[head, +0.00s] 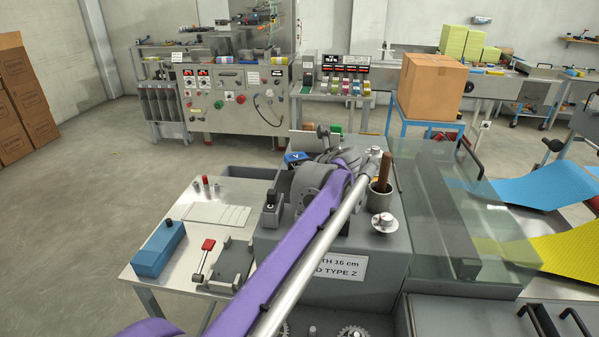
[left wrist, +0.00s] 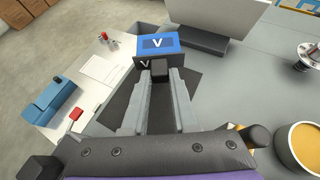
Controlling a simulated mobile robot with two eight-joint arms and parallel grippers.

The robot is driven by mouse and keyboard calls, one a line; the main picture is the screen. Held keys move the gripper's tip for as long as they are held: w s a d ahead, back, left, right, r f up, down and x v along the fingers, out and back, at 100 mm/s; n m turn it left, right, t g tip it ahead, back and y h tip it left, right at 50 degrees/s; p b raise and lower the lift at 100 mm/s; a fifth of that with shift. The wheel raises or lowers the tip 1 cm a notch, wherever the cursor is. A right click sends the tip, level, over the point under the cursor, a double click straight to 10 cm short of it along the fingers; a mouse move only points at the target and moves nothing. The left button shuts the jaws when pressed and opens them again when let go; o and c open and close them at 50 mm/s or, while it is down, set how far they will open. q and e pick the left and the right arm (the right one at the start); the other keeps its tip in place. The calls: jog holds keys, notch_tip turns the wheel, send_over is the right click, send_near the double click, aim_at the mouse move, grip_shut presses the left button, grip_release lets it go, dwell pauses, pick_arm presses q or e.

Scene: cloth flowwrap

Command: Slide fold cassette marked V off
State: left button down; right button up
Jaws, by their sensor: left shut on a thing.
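The fold cassette marked V (head: 295,157) is a blue block on top of the grey machine, partly hidden by my left arm in the head view. In the left wrist view the cassette (left wrist: 158,42) shows a white V on its blue top and another V on its dark front face. A dark grip post (left wrist: 160,70) stands at its near side. My left gripper (left wrist: 160,80) has its two grey fingers on either side of this post and is shut on it. The cassette's underside and seat are hidden. My right gripper is not in view.
A steel side table (head: 150,270) left of the machine holds a blue box (head: 160,247), a red-handled clamp (head: 208,244) and pale plates (head: 217,215). A cup with a wooden handle (head: 383,170) and a clear guard (head: 470,215) stand to the right.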

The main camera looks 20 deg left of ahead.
pick_arm(q)
jog(key=shift+f, duration=0.2)
jog(key=shift+f+b, duration=0.5)
jog(key=shift+f, duration=0.25)
jog(key=shift+f, duration=0.1)
jog(key=c, duration=0.6)
grip_release()
jog(key=v, duration=1.1)
